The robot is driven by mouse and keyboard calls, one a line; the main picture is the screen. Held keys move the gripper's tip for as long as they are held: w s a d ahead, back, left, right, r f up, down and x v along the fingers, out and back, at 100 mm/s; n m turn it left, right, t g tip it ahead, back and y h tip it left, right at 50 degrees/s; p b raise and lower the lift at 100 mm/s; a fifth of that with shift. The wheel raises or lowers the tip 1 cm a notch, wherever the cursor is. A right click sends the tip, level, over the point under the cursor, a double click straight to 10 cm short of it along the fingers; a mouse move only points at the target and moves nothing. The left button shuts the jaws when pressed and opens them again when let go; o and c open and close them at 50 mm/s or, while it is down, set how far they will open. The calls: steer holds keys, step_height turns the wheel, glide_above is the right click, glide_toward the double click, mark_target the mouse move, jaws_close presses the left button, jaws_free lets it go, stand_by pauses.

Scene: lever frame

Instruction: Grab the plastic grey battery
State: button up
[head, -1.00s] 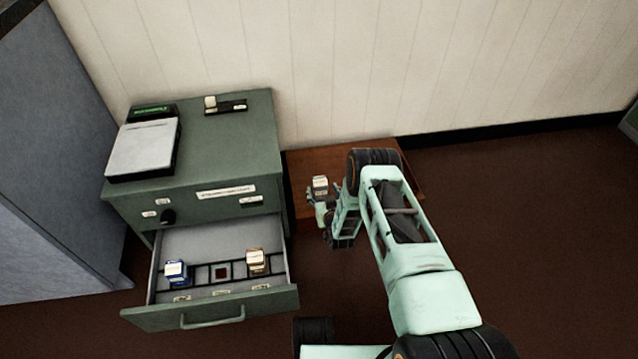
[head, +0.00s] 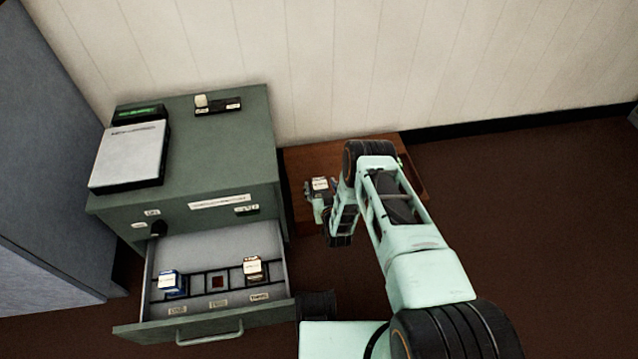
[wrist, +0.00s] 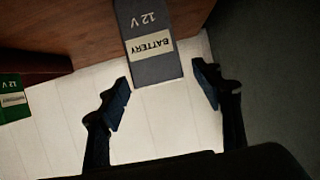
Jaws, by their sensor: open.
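The grey battery (wrist: 155,62) shows in the wrist view at top centre, with a pale label reading "BATTERY" and "12 V" upside down. In the head view its pale-labelled top (head: 319,184) shows at the wooden table, partly hidden by my gripper. My gripper (wrist: 165,85) is open and empty in the wrist view. Its two fingertips lie to the left and right of the battery's near end, with gaps on both sides. In the head view my gripper (head: 320,190) is around the battery's place; contact cannot be told.
The wooden table (head: 300,158) stands against the wall. A green 12 V box (wrist: 12,100) lies at left in the wrist view. The green cabinet (head: 235,150) has an open drawer (head: 190,330) holding a blue box (head: 171,282) and a brown box (head: 253,268).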

steer(key=shift+w, duration=0.15)
jaws_close()
stand_by(0.4)
